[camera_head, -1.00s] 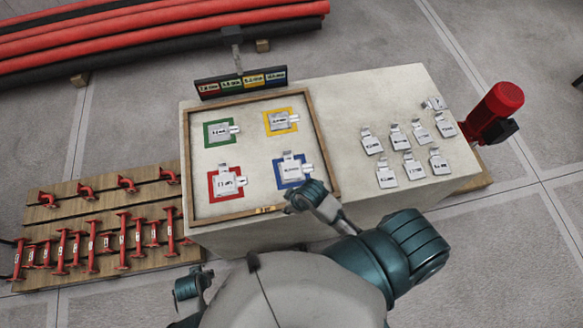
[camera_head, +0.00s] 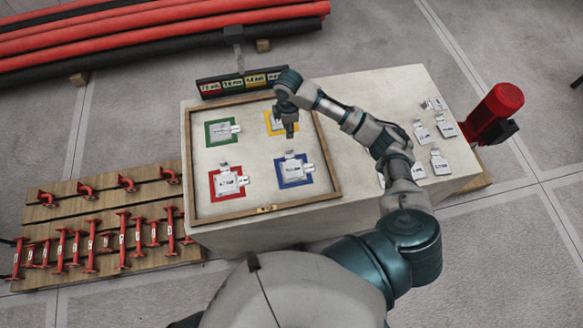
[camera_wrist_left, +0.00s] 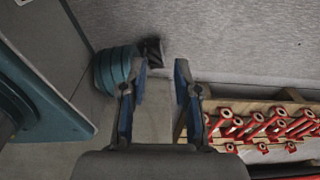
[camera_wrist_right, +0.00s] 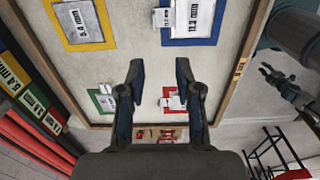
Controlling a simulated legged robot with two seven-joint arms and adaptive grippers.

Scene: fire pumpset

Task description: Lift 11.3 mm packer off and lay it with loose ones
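A pale plate-like packer (camera_head: 293,169) lies in the blue square of the framed tray (camera_head: 336,176). In the right wrist view, this packer (camera_wrist_right: 191,20) sits at the top edge, labelled 11.3 mm, partly cut off. My right gripper (camera_head: 288,128) hangs over the tray by the yellow square, partly covering its packer (camera_head: 277,119). It is open and empty in the right wrist view (camera_wrist_right: 159,78). Loose packers (camera_head: 446,127) lie on the right of the bench, some hidden behind my right arm. My left gripper (camera_wrist_left: 160,80) is open and empty, away from the bench.
The green square (camera_head: 207,140) and red square (camera_head: 212,193) also hold packers. A coloured label board (camera_head: 241,80) stands behind the tray. A red pump motor (camera_head: 495,110) is beside the bench's right edge. A pallet with red pipe pieces (camera_head: 105,250) lies left.

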